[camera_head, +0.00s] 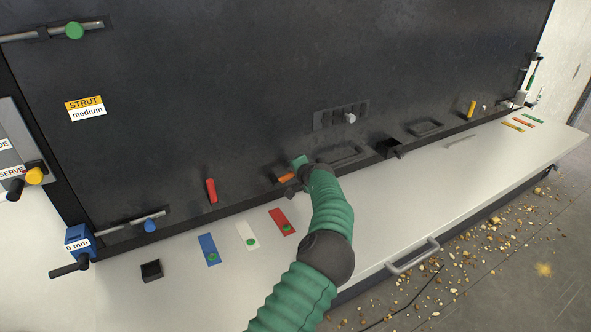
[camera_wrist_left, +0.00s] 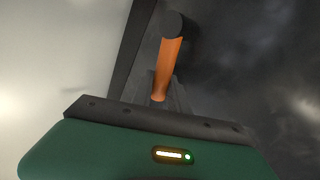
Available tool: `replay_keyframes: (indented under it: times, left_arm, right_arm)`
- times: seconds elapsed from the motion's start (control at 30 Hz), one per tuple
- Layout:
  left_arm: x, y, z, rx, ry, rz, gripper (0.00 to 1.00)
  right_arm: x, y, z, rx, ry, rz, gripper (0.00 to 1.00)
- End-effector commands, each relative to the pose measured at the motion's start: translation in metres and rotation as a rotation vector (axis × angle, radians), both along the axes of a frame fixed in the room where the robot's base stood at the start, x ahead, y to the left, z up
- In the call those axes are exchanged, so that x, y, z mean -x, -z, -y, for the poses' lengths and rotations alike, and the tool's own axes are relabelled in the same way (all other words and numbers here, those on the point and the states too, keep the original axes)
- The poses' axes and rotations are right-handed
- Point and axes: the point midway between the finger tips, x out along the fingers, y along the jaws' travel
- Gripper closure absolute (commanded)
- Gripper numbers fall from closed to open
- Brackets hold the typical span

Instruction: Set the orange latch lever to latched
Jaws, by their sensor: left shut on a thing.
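The orange latch lever (camera_head: 286,177) sits low on the dark panel, just above the pale ledge. In the left wrist view the lever (camera_wrist_left: 169,66) is an orange bar with a round black end, running from the top middle toward the palm. My left gripper (camera_head: 295,182) is at the lever, shut on it. My green arm and wrist partly hide the lever and its mount in the head view. The fingertips are hard to make out against the dark panel. My right gripper is not in view.
A red lever (camera_head: 211,190) stands left of the orange one. Blue, white and red plates (camera_head: 282,221) lie on the pale ledge (camera_head: 400,200). A black open box (camera_head: 388,148) and a recessed handle (camera_head: 343,153) are to the right. A grab bar (camera_head: 412,257) is on the ledge front.

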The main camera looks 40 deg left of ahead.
Motion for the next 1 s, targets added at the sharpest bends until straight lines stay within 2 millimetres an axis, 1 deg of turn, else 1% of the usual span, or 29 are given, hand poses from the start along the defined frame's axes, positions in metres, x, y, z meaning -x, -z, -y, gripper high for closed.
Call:
replay_keyframes:
  times: [0.2,0.4,0.6,1.0]
  left_arm:
    - [0.002,0.01,-0.003,-0.06,-0.002,-0.137,1.0]
    - [0.003,0.016,-0.002,-0.092,-0.001,-0.214,1.0]
    - [0.003,0.02,-0.002,-0.106,-0.001,-0.25,1.0]
    - [0.004,0.022,-0.002,-0.107,-0.001,-0.26,1.0]
  right_arm:
    - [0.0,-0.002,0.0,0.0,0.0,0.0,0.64]
    - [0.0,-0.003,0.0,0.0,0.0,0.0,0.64]
    - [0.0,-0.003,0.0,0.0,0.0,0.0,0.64]
    - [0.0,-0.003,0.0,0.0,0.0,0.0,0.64]
